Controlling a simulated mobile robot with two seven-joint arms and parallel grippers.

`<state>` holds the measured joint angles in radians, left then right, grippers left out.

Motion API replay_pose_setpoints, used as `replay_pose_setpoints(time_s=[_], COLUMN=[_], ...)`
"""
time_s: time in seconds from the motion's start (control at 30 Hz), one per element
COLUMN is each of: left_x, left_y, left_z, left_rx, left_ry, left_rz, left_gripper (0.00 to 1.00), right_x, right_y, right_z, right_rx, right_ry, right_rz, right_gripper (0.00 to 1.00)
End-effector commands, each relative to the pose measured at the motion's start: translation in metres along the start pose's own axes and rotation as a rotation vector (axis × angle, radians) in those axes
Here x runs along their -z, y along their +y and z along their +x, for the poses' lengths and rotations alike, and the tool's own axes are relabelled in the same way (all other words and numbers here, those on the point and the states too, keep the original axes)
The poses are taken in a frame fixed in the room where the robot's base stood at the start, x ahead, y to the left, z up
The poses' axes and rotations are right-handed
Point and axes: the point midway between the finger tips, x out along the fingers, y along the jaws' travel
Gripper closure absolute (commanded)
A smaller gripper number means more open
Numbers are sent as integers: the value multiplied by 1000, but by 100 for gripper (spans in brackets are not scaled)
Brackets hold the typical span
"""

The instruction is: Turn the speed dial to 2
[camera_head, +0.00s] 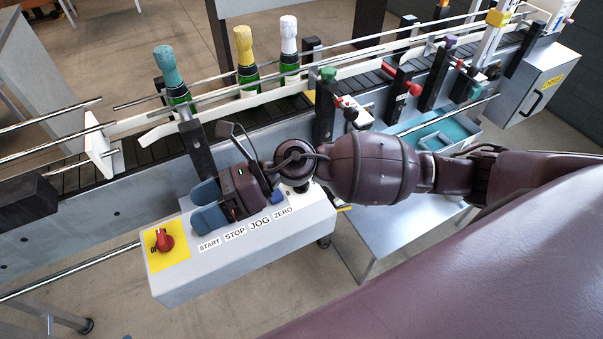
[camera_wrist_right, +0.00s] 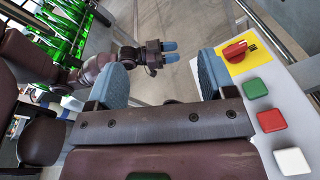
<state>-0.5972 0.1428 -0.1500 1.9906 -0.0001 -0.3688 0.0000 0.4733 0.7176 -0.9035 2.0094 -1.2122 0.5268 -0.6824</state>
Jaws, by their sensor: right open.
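My right gripper (camera_head: 207,206) is over the left part of the grey control box (camera_head: 190,276), its blue fingers apart with nothing between them. In the right wrist view the open right gripper (camera_wrist_right: 162,78) is left of a red rotary knob (camera_wrist_right: 235,50) on a yellow plate, not touching it. In the head view this red knob (camera_head: 164,240) is at the box's left end. A dark round part (camera_head: 303,187) shows near ZERO, partly under my arm; I cannot tell whether it is the speed dial. No number scale is readable. My left gripper (camera_wrist_right: 168,53) has its fingers apart.
Green (camera_wrist_right: 255,89), red (camera_wrist_right: 271,120) and white (camera_wrist_right: 293,161) buttons line the box. The conveyor (camera_head: 140,155) runs behind it, with three foil-topped bottles (camera_head: 247,60), rails and coloured clamp knobs. A metal table (camera_head: 385,235) stands to the right.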

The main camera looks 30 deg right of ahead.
Motion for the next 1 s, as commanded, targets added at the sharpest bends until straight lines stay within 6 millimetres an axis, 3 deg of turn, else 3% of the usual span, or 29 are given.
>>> replay_pose_setpoints(time_s=[0.17, 0.3, 0.5, 0.6, 0.77, 1.0], left_x=[0, -1, 2, 3, 5, 10], left_y=[-1, -1, -1, -1, -1, -1], left_z=[-4, -6, -6, -6, -5, -5], left_rx=[1, 2, 2, 2, 1, 0], left_ry=[-6, -9, -8, -6, -2, 3], left_rz=[-1, -1, -1, -1, -1, 0], left_gripper=[57, 57, 57, 57, 57, 57], right_x=[33, 49, 42, 33, 27, 47], right_y=[-24, -56, -100, -112, -120, -130], right_z=[-29, -78, -160, -190, -211, -209], right_rx=[-41, -62, -72, -73, -74, -76], right_ry=[435, 789, 1233, 1376, 1475, 1481], right_rz=[-354, -578, -770, -808, -827, -826], right_gripper=[23, 23, 23, 23, 23, 23])
